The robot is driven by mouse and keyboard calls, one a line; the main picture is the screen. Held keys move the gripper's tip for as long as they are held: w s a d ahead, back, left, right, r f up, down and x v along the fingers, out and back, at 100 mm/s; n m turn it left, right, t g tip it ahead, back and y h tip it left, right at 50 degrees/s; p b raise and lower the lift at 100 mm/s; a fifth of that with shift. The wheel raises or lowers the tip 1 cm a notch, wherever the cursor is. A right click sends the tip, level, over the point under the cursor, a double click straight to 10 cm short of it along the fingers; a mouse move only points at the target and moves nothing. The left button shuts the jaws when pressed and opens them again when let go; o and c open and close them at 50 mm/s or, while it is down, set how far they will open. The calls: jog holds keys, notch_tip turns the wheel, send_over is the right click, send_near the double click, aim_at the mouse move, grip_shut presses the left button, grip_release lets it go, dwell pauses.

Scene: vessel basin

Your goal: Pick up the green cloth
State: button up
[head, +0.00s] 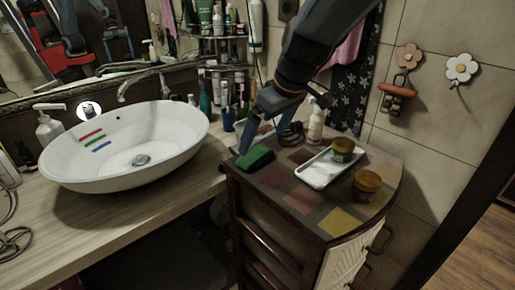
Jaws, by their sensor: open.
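The green cloth (256,158) is a small dark green folded pad. It lies on the near left part of the tiled top of a wooden cabinet (318,226). My gripper (257,141) reaches down from above, right over the cloth and close to it. Its jaws are open. One long finger comes down by the cloth's left side; the other is hard to make out. I cannot tell whether the fingers touch the cloth.
A white tray (312,177) with a green-labelled jar (342,149) stands right of the cloth. Another jar (367,185) sits at the tray's right. A pale bottle (316,125) stands behind. A white basin (75,165) is on the counter at left, with bottles and cups nearby.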

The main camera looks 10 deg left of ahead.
aim_at(257, 153)
jog(key=shift+p+x, duration=1)
jog(key=shift+x, duration=2.75)
jog(key=shift+w, duration=0.1)
jog(key=shift+d, duration=0.1)
jog(key=c, duration=0.8)
notch_tip(257, 153, up, 28)
jog(key=b, duration=0.3)
jog(key=shift+b, duration=0.4)
